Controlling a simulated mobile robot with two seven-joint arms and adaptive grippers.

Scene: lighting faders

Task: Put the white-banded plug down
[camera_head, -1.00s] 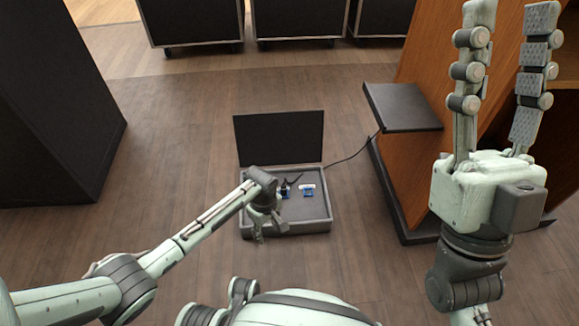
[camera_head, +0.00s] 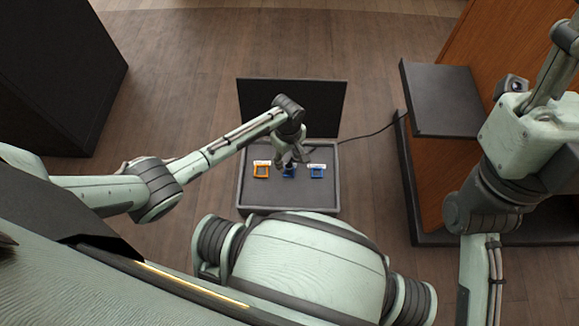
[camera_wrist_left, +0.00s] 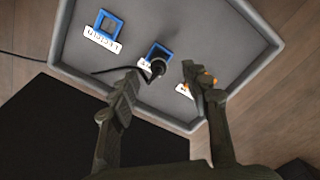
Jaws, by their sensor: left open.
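My left gripper (camera_head: 290,158) is open and points down into the open case, over the middle blue square frame (camera_head: 289,172). In the left wrist view its fingers (camera_wrist_left: 162,72) stand apart on either side of a dark plug (camera_wrist_left: 157,68) at the end of a black cable. The plug is at the middle blue frame (camera_wrist_left: 161,50); I cannot tell whether it touches the surface. A white band is too small to make out clearly. My right gripper (camera_head: 563,55) is at the upper right, its fingertips cut off by the picture edge.
The grey case tray (camera_head: 290,197) also holds an orange frame (camera_head: 262,171) on the left and another blue frame (camera_head: 317,172) on the right, with white labels. The black lid (camera_head: 320,100) stands up behind. A dark shelf (camera_head: 440,98) is at right.

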